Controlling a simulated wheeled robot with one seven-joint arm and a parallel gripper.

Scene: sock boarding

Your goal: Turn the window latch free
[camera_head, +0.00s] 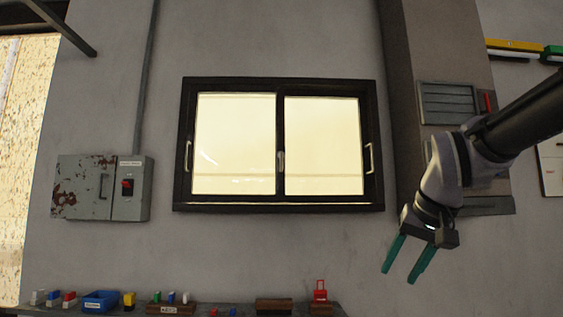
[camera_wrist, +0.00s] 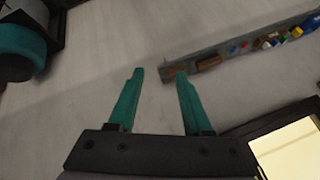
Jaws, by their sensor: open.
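The dark-framed sliding window (camera_head: 279,206) is on the wall in the middle of the head view, with two bright panes. The small grey latch (camera_head: 281,161) sits on the middle stile between the panes. A pale handle shows on each outer side of the frame. My gripper (camera_head: 401,276) is open and empty, below and to the right of the window, clear of it. In the wrist view my gripper (camera_wrist: 157,88) has its two green fingers spread with bare wall behind. Part of the window (camera_wrist: 258,133) shows there at the lower right; the latch is out of that view.
A grey electrical box (camera_head: 88,187) with a red switch is on the wall left of the window. A shelf (camera_head: 240,307) with a blue bin (camera_head: 101,301) and small coloured items runs below. A pillar with a vent (camera_head: 447,103) stands right of the window. The wall between gripper and window is clear.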

